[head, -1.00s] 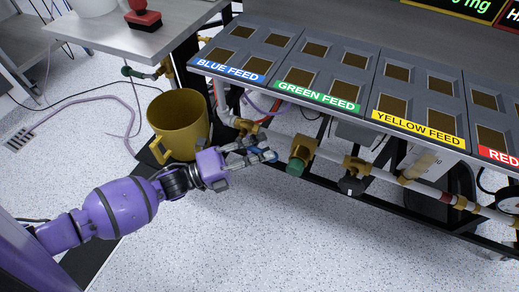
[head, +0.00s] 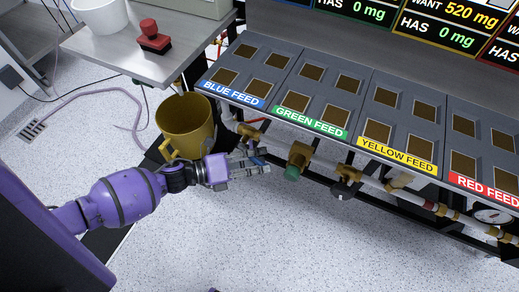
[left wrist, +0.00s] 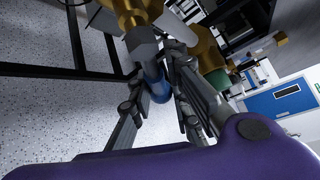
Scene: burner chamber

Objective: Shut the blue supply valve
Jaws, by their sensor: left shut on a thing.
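The blue supply valve shows in the left wrist view as a blue handle (left wrist: 157,86) below a brass fitting (left wrist: 138,18) on the pipe. My left gripper (left wrist: 158,100) is shut on this blue handle, with one finger on each side. In the head view, my left gripper (head: 258,162) reaches to the pipe under the front edge of the blue feed panel (head: 231,93). Its fingers hide most of the handle there. My right gripper is not in view.
A green-handled valve (head: 293,171) hangs on the pipe just right of my left gripper. A black-handled valve (head: 342,190) is further right. A large yellow mug (head: 186,125) stands close behind my left wrist. The speckled floor in front is clear.

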